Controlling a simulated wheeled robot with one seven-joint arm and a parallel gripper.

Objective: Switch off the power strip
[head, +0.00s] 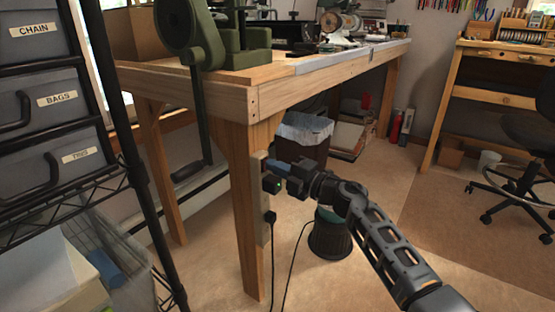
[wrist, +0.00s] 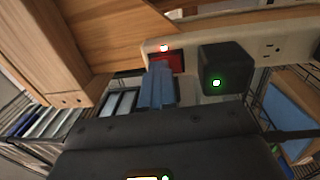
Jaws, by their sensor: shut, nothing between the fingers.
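The power strip (head: 263,234) is a pale upright bar fixed to the side of the wooden bench leg. In the wrist view the strip (wrist: 217,87) runs across the picture, with a red switch (wrist: 178,61) and a lit light beside it. A black plug-in block (wrist: 226,70) with a green light sits next to the switch; it also shows in the head view (head: 271,184). My gripper (head: 276,169) is shut and empty at the strip's upper part. Its blue-grey fingertips (wrist: 160,68) cover part of the switch. I cannot tell whether they touch it.
The wooden bench (head: 270,100) stands above the strip, its leg (head: 241,200) behind it. A black plug (head: 270,217) and cords hang below. A black rack (head: 142,205) with drawers is at left.

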